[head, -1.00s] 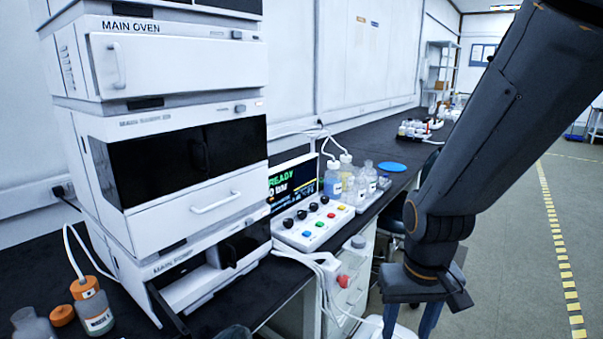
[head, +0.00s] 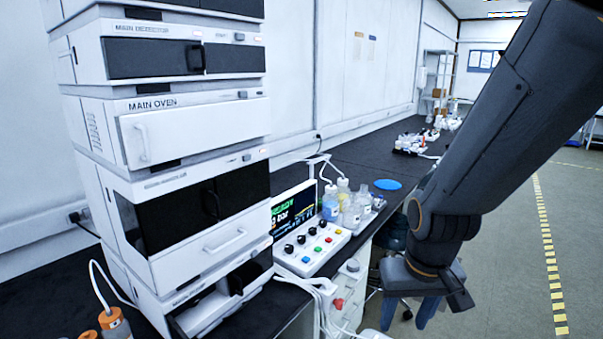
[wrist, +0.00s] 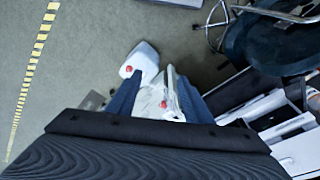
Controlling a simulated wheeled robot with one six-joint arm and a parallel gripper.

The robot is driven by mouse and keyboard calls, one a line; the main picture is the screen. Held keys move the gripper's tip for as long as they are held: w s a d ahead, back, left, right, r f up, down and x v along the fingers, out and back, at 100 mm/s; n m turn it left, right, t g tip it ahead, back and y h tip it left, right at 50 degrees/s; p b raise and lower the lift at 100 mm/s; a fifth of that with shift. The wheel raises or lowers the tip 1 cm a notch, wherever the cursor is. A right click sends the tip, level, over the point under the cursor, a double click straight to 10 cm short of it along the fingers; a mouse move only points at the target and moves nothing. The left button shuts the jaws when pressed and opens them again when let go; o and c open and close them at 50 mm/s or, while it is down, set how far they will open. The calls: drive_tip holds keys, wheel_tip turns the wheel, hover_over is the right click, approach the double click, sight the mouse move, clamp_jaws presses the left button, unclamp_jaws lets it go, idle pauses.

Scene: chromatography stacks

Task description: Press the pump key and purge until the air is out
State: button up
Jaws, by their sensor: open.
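The key panel (head: 318,252) is a white box on the bench right of the instrument stack. It carries black knobs and red, green, blue and yellow keys. A dark screen (head: 294,212) stands behind it with green text and a "bar" reading; the number is unclear. The pump module (head: 205,312) at the foot of the stack is partly cut off by the frame. My gripper (head: 409,311) is open, pointing down in front of the bench, right of and apart from the panel. In the wrist view my gripper (wrist: 157,102) has nothing between its fingers.
A white container with a red cap (wrist: 142,60) is below my gripper. A dark chair (wrist: 265,50) is near. The floor at right is open.

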drive_tip(key=shift+r, duration=0.2)
clamp_jaws()
idle(1.6)
